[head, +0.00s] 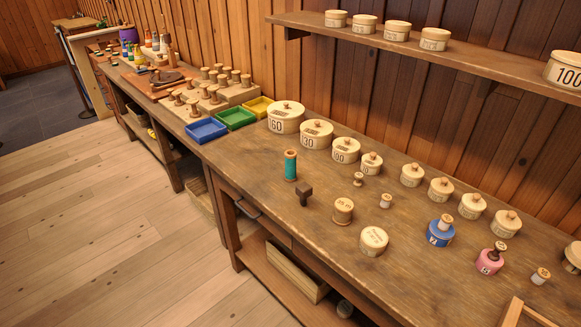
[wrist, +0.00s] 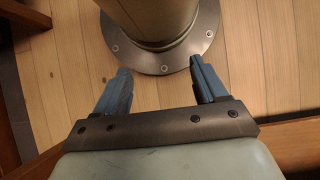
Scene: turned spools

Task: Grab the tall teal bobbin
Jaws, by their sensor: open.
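The tall teal bobbin (head: 291,166) stands upright on the wooden workbench (head: 262,181), left of the middle of the bench in the head view. Floor planks and a round metal base plate lie beyond the fingers. The bobbin is not in the wrist view, so I cannot tell the distance between it and the gripper.
A dark wooden knob piece (head: 304,194) stands just in front of the bobbin. Round lidded boxes (head: 317,134) line the back. A wooden spool (head: 343,210) stands to the right. Blue (head: 206,130), green (head: 236,118) and yellow (head: 258,106) trays lie to the left. A shelf (head: 420,50) overhangs the back.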

